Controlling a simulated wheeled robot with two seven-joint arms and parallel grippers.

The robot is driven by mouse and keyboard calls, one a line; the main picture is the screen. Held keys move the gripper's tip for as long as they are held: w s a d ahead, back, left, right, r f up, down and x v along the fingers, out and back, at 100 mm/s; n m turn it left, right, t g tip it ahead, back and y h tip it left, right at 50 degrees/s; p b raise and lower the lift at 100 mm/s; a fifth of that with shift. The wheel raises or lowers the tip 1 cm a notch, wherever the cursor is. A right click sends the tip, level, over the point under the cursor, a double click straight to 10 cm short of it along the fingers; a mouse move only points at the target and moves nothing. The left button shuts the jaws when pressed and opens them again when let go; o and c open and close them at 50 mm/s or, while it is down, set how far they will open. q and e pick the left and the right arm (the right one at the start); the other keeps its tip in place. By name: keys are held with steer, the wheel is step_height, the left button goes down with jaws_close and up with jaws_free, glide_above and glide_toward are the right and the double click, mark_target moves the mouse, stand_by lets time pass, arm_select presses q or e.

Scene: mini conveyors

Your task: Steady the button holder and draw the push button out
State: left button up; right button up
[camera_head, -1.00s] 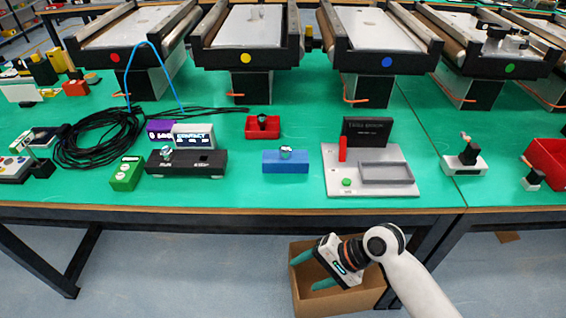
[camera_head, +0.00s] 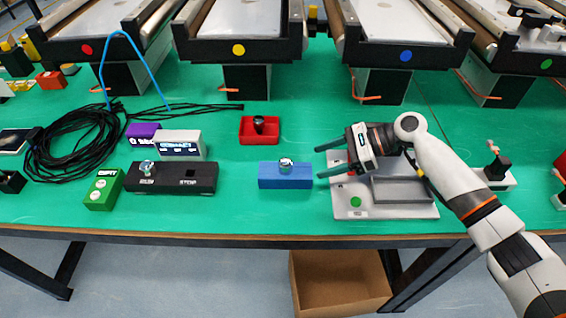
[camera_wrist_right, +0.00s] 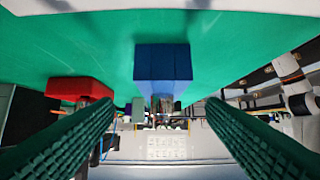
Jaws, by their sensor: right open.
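A blue block (camera_head: 285,182) sits on the green table near its front edge, with a silver-topped push button (camera_head: 286,165) upright on it. A long black holder (camera_head: 190,178) to its left carries a similar silver-topped button (camera_head: 147,167) at its left end. My right gripper (camera_head: 320,161) is open and empty, just right of the blue block, with its fingers pointing left at it. In the right wrist view the blue block (camera_wrist_right: 163,62) shows between the two green fingers, apart from both. My left gripper is not in view.
A red tray (camera_head: 249,138) with a dark part in it stands behind the blue block. A grey fixture plate (camera_head: 400,211) lies under my right arm. A green box (camera_head: 104,190) and black cable coil (camera_head: 68,150) are at left. An open carton (camera_head: 338,298) is below the table edge.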

mark_target(293, 171)
steer(key=b+x, duration=0.2)
steer(key=shift+s+a+f, duration=0.15)
steer(key=shift+a+f, duration=0.05)
steer(key=shift+a, duration=0.05)
steer(key=b+x, duration=0.3)
steer(key=shift+a+f, duration=0.3)
steer(key=a+p, duration=0.2)
steer(key=shift+a+f, duration=0.5)
steer(key=shift+a, duration=0.1)
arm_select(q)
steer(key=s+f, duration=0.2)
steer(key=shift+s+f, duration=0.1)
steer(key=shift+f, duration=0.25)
arm_select(e)
steer(key=shift+f, duration=0.1)
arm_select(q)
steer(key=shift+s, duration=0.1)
arm_select(e)
steer(key=shift+c, duration=0.4)
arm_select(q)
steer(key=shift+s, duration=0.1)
arm_select(e)
steer(key=c, duration=0.5)
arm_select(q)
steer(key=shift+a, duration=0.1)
